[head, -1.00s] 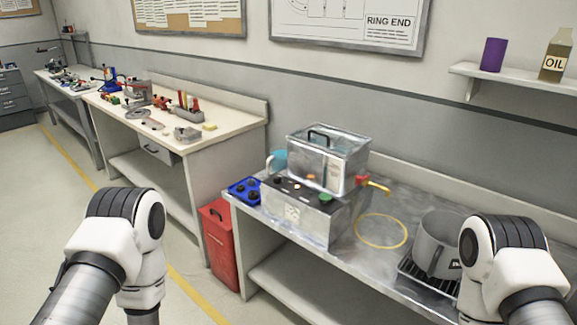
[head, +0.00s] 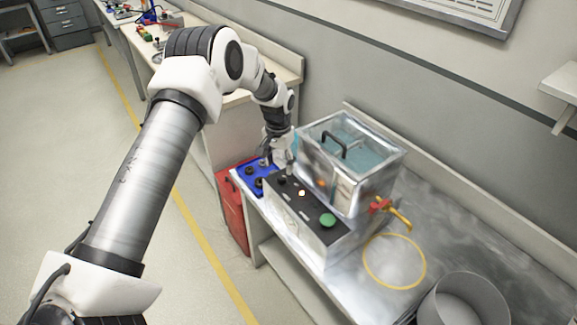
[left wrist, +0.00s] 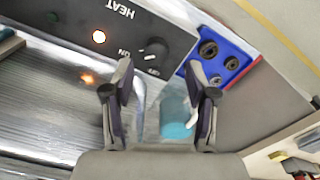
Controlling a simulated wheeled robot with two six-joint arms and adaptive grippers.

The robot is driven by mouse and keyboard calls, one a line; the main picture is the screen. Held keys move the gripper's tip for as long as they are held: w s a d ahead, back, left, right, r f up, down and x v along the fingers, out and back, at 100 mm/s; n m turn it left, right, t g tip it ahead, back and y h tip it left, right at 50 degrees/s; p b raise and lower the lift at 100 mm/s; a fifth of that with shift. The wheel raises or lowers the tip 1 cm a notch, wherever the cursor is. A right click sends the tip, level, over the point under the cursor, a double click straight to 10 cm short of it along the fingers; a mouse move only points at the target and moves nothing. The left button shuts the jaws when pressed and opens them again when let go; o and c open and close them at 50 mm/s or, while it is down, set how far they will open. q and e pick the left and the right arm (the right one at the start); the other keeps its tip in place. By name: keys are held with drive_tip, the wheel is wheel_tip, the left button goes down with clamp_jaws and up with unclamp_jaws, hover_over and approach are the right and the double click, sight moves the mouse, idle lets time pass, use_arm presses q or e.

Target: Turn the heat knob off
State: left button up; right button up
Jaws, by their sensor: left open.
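The black heat knob (left wrist: 155,46) is on a dark panel (left wrist: 75,22) marked HEAT, ON and OFF, upside down in the left wrist view. A small pale mark on the knob lies on its ON side. In the head view the left gripper (head: 284,163) is over the panel's far left end, and the knob is hard to make out there.
A clear-lidded metal tank (head: 352,160) stands behind the panel. A blue tray (left wrist: 218,58) with dark rings is beside it. A teal vessel (left wrist: 177,118) is close under my left gripper. A yellow ring (head: 394,261) and a grey pot (head: 465,302) are on the bench.

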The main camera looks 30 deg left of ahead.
sight(281, 176)
use_arm(q)
drive_tip(key=f, duration=0.4)
drive_tip(key=shift+w+d+f+p, duration=0.15)
drive_tip(key=shift+d+f+p, duration=0.05)
drive_tip(key=shift+d+p, duration=0.2)
drive_tip(key=shift+w+a+f, duration=0.1)
drive_tip(key=shift+w+f, duration=0.15)
drive_tip(key=shift+f, duration=0.1)
drive_tip(key=shift+s+r, duration=0.1)
drive_tip(key=shift+s, duration=0.05)
drive_tip(key=shift+s+a+r, duration=0.1)
drive_tip(key=shift+s, duration=0.05)
drive_tip(key=c, duration=0.5)
clamp_jaws()
